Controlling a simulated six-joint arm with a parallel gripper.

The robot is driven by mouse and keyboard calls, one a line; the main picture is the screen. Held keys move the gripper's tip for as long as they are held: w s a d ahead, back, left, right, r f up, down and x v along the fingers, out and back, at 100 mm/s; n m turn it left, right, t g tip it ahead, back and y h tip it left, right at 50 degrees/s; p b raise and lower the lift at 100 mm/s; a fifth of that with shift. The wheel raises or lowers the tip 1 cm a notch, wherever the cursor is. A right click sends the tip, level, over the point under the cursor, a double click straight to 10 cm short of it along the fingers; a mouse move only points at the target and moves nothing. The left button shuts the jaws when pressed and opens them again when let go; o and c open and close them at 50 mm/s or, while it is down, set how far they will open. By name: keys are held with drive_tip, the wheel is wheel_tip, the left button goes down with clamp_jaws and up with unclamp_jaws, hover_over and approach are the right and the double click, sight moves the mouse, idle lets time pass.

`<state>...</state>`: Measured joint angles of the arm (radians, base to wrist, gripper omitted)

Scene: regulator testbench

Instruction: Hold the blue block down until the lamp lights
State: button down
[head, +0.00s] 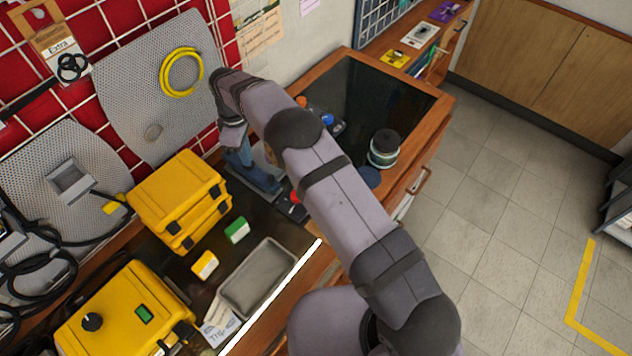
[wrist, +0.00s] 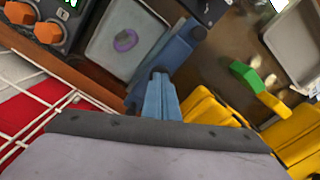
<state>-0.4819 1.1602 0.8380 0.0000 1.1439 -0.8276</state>
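The blue block (wrist: 178,50) is a long, darker blue piece in the wrist view. In the head view the blue block (head: 262,178) lies on the bench behind the arm, partly covered. My gripper (wrist: 160,76) has lighter blue fingers that look together, with nothing seen between them. Their tips overlap the block in the wrist view; whether they press on it I cannot tell. In the head view my gripper (head: 240,158) points down at the block's left end. A small black box with a red dome (head: 295,198) stands right of the block; whether it is lit is unclear.
Yellow cases (head: 180,195) stand close left of my gripper. A green block (head: 237,230), a yellow block (head: 205,263) and a grey tray (head: 258,278) lie in front. A shallow tray with a purple ring (wrist: 126,40) and an orange-knobbed unit (wrist: 40,28) are beside the blue block.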

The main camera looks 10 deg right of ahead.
wheel_tip(320, 180, up, 8)
drive_tip(key=p, duration=0.4)
idle(0.5)
idle(0.3)
drive_tip(key=s+d+r+m+b, duration=0.2)
drive_tip(key=s+d+m, duration=0.2)
drive_tip(key=d, duration=0.4)
drive_tip(key=s+d+r+m+b, duration=0.2)
drive_tip(key=s+d+m, duration=0.25)
drive_tip(key=d, duration=0.45)
drive_tip(key=s+d+f+m+b, duration=0.1)
drive_tip(key=s+d+m, duration=0.1)
drive_tip(key=s, duration=0.5)
drive_tip(key=s+d+f+m+b, duration=0.1)
drive_tip(key=s+d+f+m, duration=0.1)
drive_tip(key=s+d, duration=0.2)
drive_tip(key=s+d+f+m+b, duration=0.1)
drive_tip(key=s+d+f+m, duration=0.1)
drive_tip(key=s, duration=0.7)
drive_tip(key=shift+s+d, duration=0.3)
drive_tip(key=shift+d, duration=0.6)
drive_tip(key=shift+m, duration=0.25)
